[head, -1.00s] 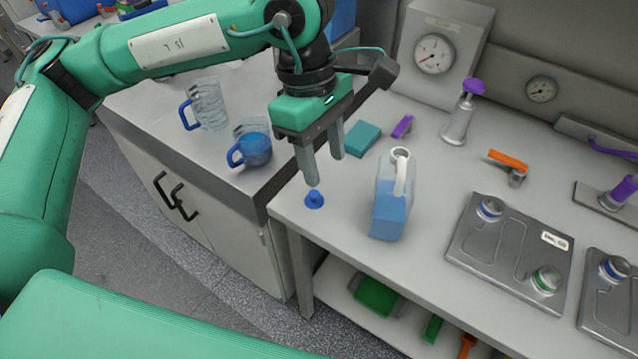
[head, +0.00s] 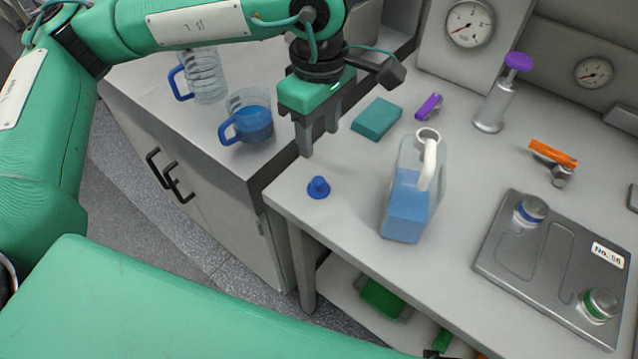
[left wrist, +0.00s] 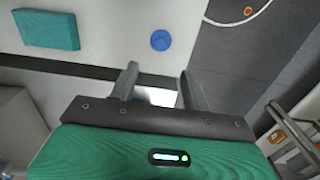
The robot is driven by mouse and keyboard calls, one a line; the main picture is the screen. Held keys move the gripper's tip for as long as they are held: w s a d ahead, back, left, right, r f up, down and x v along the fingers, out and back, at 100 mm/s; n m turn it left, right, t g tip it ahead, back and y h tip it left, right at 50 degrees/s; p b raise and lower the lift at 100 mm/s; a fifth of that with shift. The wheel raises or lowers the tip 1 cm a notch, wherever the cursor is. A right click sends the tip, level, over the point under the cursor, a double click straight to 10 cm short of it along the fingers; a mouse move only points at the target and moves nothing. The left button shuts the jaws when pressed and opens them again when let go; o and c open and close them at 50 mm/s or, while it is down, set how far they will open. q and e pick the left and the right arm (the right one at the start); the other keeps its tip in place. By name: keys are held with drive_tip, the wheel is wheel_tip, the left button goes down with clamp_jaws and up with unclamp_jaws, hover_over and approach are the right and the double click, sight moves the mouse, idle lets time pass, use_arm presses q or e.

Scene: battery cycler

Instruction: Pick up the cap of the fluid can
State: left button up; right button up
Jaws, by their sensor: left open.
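The fluid can (head: 408,200) stands upright on the bench, translucent with blue fluid and a white handle; its mouth is open. A small blue cap (head: 318,187) lies on the bench to the left of the can, near the bench's front left corner. The cap also shows in the left wrist view (left wrist: 161,40), beyond the fingertips. My left gripper (head: 319,146) is open and empty, above and behind the cap in the head view, apart from it. It also shows in the left wrist view (left wrist: 158,80). My right gripper is not in view.
A teal block (head: 377,119) and a purple-handled part (head: 429,106) lie behind the can. A jug of blue fluid (head: 247,117) stands on the left counter. A grey plate (head: 550,262) is at right. The bench around the cap is clear.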

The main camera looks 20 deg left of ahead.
use_arm(q)
hover_over(318, 180)
wheel_tip(318, 180, down, 6)
drive_tip(key=shift+r, duration=0.1)
wheel_tip(318, 180, down, 5)
drive_tip(key=shift+f+p, duration=0.1)
drive_tip(key=shift+p, duration=0.4)
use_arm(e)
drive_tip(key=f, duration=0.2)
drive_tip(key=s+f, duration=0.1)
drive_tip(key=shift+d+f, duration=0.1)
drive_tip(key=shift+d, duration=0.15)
use_arm(q)
drive_tip(key=shift+c, duration=0.5)
clamp_jaws()
